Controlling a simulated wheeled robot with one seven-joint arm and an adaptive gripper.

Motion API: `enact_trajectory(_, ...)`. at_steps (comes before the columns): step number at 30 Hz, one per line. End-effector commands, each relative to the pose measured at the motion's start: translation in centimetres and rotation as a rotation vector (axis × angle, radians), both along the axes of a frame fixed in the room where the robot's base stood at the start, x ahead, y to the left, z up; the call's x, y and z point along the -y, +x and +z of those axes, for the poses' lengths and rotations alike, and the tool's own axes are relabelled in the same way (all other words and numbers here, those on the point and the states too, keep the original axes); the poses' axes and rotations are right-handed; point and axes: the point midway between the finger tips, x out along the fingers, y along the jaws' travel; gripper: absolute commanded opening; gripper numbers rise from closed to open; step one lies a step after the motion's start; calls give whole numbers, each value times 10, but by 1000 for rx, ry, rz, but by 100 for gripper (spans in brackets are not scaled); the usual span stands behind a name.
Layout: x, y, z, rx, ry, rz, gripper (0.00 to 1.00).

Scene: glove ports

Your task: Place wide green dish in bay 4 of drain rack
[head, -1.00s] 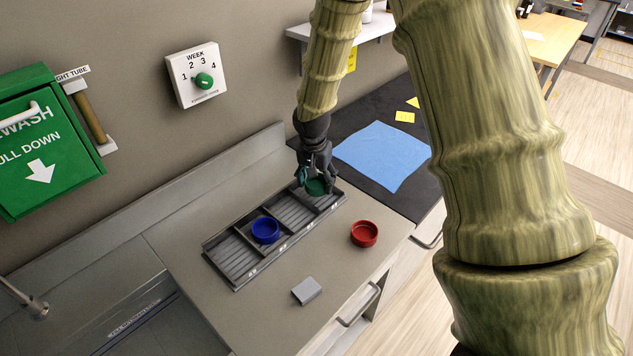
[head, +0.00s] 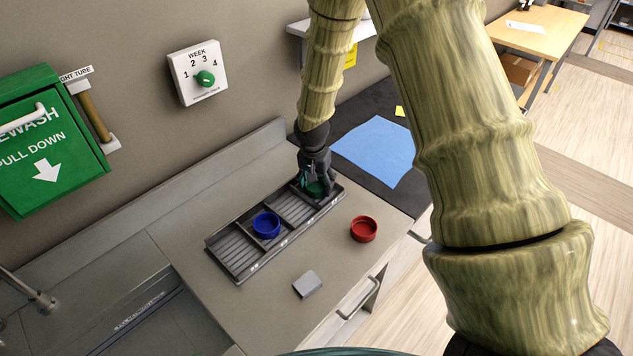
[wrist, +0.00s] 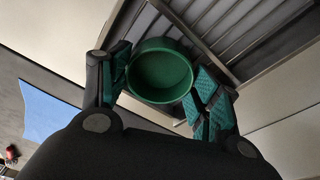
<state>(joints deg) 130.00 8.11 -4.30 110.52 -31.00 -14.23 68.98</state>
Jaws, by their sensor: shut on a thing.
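The wide green dish (wrist: 162,72) is between the fingers of my gripper (wrist: 160,88) in the wrist view, its open side facing the camera. In the head view the green dish (head: 316,187) is partly hidden by my gripper (head: 315,178), which is shut on it at the far right end of the drain rack. The grey drain rack (head: 238,258) lies on the counter, with slatted bays in a row. I cannot tell whether the dish touches the bay floor. The bay labels are too small to read.
A blue dish (head: 266,225) sits in a middle bay of the rack. A red dish (head: 363,229) and a grey block (head: 307,284) stand on the counter in front. A blue cloth (head: 375,150) lies on the dark surface to the right. The wall rises behind the rack.

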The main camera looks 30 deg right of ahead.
Motion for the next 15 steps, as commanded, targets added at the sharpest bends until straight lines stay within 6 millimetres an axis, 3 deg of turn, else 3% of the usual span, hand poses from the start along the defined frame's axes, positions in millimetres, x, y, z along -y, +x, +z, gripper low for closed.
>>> enact_trajectory(2,0,0,-3,0,0,0,50)
enact_trajectory(3,0,0,-2,0,0,0,70)
enact_trajectory(4,0,0,-2,0,0,0,72)
enact_trajectory(15,0,0,2,0,0,0,72)
